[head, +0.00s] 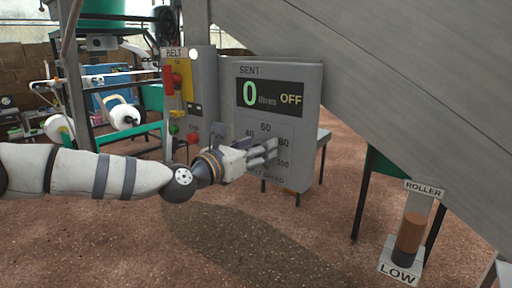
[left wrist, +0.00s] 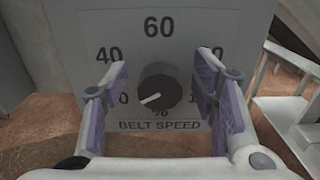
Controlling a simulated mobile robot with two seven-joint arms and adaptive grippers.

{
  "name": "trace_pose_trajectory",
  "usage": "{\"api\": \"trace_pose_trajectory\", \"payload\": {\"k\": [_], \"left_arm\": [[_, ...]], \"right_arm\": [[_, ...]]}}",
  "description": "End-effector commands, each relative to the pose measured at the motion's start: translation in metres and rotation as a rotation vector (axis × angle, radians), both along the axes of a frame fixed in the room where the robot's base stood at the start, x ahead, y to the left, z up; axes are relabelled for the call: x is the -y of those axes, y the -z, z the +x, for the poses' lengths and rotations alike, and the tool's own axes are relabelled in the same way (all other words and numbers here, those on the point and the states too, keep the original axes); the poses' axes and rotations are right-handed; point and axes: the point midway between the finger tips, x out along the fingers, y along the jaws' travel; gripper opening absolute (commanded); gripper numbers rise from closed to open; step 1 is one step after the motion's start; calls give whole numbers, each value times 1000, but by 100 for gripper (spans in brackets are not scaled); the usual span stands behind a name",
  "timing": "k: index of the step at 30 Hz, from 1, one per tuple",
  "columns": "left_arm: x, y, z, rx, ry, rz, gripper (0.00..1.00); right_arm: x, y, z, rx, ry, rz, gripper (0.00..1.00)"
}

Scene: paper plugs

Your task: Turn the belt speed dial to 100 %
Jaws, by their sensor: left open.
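The belt speed dial (left wrist: 158,85) is a round black knob on a grey panel, with a white pointer mark toward the lower left. Scale numbers 40 and 60 are readable around it; others are partly hidden by my fingers. "BELT SPEED" is printed below. My left gripper (left wrist: 161,98) is open, with its purple-padded fingers at either side of the dial and apart from it in the picture. In the head view the left gripper (head: 267,151) is in front of the control box (head: 308,130) and hides the dial. My right gripper is out of view.
The box's display (head: 271,97) reads "0 litres OFF". A belt panel (head: 205,110) with red and green buttons stands to its left. A large grey sloping chute (head: 400,90) passes above right, and a roller lever (head: 411,235) labelled LOW stands at the lower right.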

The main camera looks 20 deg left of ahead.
Motion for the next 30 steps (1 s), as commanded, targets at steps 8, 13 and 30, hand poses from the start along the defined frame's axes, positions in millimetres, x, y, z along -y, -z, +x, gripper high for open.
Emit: {"api": "trace_pose_trajectory", "payload": {"k": [8, 13, 30], "left_arm": [[0, 0, 0, 0, 0, 0, 24], [0, 0, 0, 0, 0, 1, 5], [4, 2, -2, 85, 0, 233, 5]], "right_arm": [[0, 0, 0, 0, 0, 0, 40], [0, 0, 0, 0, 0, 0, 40], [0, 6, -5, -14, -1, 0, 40]]}}
